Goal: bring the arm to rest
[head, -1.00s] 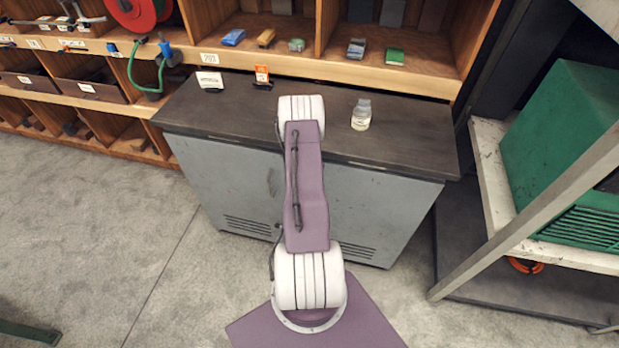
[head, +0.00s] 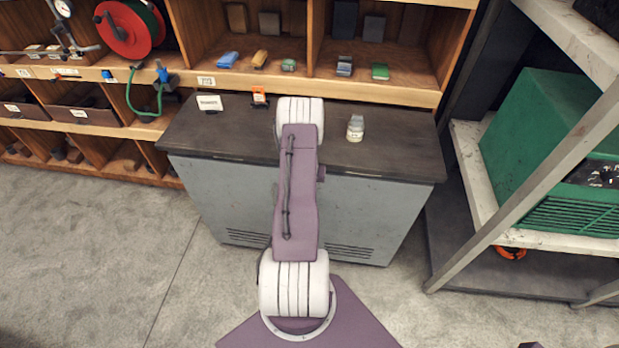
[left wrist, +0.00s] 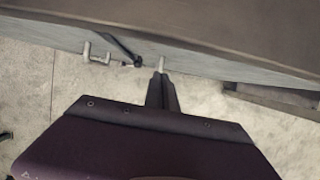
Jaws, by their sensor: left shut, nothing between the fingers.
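One purple and white arm of mine stands in the middle of the head view, in front of the grey cabinet (head: 290,205). Its gripper is hidden there. In the left wrist view my left gripper (left wrist: 162,88) is shut and empty. Its dark fingers point toward the cabinet (left wrist: 200,60), with the pale floor showing around them. No flanged pipe can be made out in either view. My right gripper is not in view.
A small bottle (head: 355,128), a white card (head: 209,102) and an orange-topped tag (head: 259,96) stand on the cabinet's dark top. Shelving (head: 300,88) runs behind. A metal rack with a green machine (head: 540,150) stands at right. Floor at left is clear.

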